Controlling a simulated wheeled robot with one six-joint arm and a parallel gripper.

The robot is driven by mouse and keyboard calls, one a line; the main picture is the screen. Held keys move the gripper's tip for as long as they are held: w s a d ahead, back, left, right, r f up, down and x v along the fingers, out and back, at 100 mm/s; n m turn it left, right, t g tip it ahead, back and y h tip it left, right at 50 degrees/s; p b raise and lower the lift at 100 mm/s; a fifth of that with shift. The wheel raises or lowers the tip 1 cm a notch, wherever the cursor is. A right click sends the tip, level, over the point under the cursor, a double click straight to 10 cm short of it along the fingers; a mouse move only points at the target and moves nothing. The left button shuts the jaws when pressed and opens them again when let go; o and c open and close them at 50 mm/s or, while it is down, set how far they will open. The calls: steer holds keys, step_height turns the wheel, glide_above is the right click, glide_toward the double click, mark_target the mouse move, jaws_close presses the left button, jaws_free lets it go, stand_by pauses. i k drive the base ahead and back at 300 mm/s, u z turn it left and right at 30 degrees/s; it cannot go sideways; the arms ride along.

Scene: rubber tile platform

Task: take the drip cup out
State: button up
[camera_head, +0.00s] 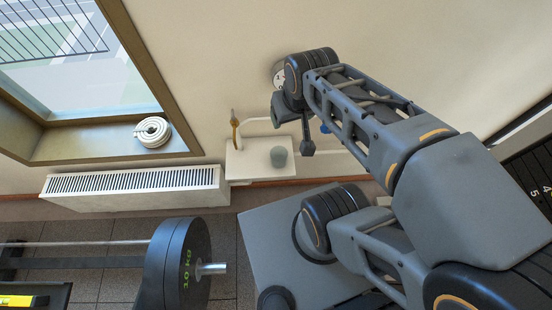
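A small grey cup (279,157), which looks like the drip cup, stands upright on a white shelf (246,166) against the wall. My arm reaches in from the right. Its dark end, my gripper (307,148), is just right of the cup in the picture and appears apart from it. The fingers are too small and dark to show whether they are open or shut.
A brass fitting (235,130) rises at the shelf's left, by a white pipe (256,121). A blue part (325,128) shows behind my arm. A radiator (135,185) stands left, below a coiled white hose (152,131) on the sill. A barbell plate (180,265) is lower left.

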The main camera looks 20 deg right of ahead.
mark_target(278, 154)
steer(key=u, duration=2.05)
steer(key=k, duration=0.75)
steer(key=u, duration=0.45)
